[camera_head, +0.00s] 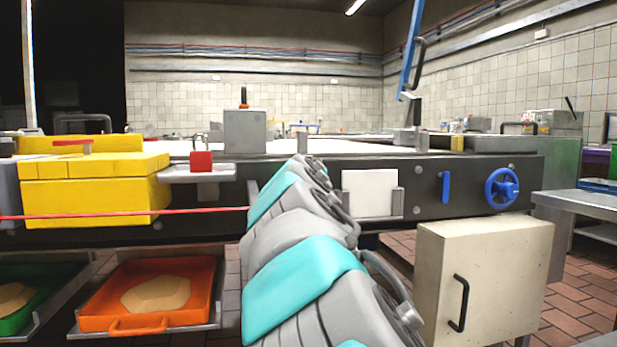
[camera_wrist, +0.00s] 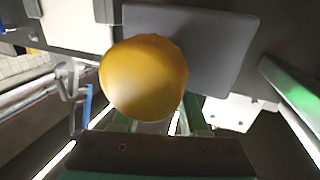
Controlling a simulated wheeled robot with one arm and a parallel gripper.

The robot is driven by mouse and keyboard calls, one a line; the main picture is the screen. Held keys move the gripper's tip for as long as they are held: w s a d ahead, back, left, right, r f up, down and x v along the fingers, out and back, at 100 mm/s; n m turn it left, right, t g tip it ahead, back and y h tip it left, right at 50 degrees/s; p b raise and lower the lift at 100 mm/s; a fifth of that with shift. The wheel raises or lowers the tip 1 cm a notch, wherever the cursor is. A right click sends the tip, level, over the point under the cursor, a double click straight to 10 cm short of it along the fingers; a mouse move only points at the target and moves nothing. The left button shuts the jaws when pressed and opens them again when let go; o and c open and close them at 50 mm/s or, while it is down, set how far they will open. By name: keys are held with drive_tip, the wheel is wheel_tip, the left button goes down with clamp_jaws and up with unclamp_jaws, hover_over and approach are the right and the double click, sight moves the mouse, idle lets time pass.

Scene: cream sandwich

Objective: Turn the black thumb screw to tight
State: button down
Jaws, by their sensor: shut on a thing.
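I cannot make out the black thumb screw for sure in either view. In the wrist view, a smooth orange-yellow rounded thing (camera_wrist: 143,77) sits at the ends of my gripper's green fingers, in front of a dark grey plate (camera_wrist: 205,45). My gripper (camera_wrist: 157,117) is shut on this rounded thing, which covers the fingertips. In the head view my arm reaches forward to the machine's dark front rail (camera_head: 455,170), and my gripper is hidden behind the arm there.
A grey block (camera_head: 244,131) stands on the machine. Yellow blocks (camera_head: 95,190) are at left. An orange tray (camera_head: 190,285) with a flat tan piece lies lower left. A blue handwheel (camera_head: 502,188), a blue lever (camera_head: 446,187) and a cream cabinet (camera_head: 490,285) are at right.

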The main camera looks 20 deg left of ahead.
drive_tip(key=shift+r, duration=0.2)
drive_tip(key=shift+c, duration=2.1)
unclamp_jaws()
drive_tip(key=shift+f, duration=0.1)
drive_tip(key=shift+s, duration=0.1)
